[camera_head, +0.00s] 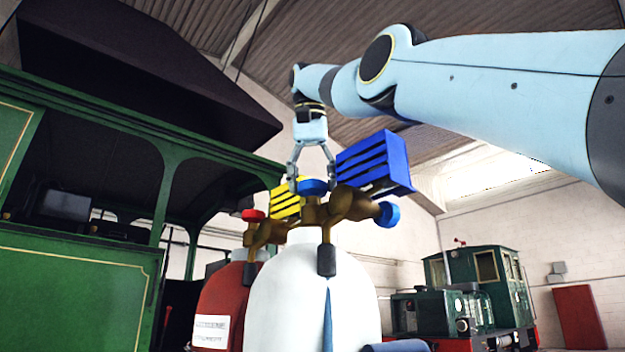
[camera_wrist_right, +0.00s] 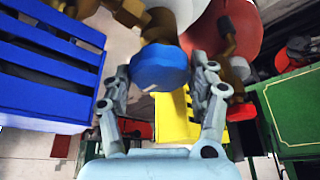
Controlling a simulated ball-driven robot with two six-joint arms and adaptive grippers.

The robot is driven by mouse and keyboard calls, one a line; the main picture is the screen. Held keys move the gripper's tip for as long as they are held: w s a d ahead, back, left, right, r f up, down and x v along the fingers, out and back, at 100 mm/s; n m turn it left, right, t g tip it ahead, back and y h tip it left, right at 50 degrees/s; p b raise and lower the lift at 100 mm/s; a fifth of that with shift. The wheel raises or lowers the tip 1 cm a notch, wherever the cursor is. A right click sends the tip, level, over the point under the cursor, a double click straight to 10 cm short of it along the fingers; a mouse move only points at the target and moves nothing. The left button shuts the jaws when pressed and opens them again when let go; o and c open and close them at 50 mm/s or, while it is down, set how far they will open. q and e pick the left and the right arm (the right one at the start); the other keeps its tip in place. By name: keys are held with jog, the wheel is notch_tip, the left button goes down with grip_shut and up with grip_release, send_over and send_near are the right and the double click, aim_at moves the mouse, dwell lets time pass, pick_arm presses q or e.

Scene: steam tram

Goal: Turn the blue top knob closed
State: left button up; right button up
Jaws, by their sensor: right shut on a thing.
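The blue top knob (camera_head: 312,186) sits on top of a brass valve (camera_head: 345,205) above a white tank (camera_head: 310,290). My right gripper (camera_head: 311,176) reaches down from above with its fingers on either side of this knob and is shut on it. In the right wrist view the blue top knob (camera_wrist_right: 160,68) lies between the two fingers (camera_wrist_right: 162,80). A second blue knob (camera_head: 388,214) sticks out at the right side of the valve. My left gripper is not in view.
A blue slatted box (camera_head: 375,162) stands close right of my right gripper. A yellow slatted box (camera_head: 285,202) is behind it. A red knob (camera_head: 253,215) and red tank (camera_head: 215,300) are at left. A green tram (camera_head: 75,290) fills the left side.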

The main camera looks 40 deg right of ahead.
dwell(0.4)
jog(key=o, duration=1.2)
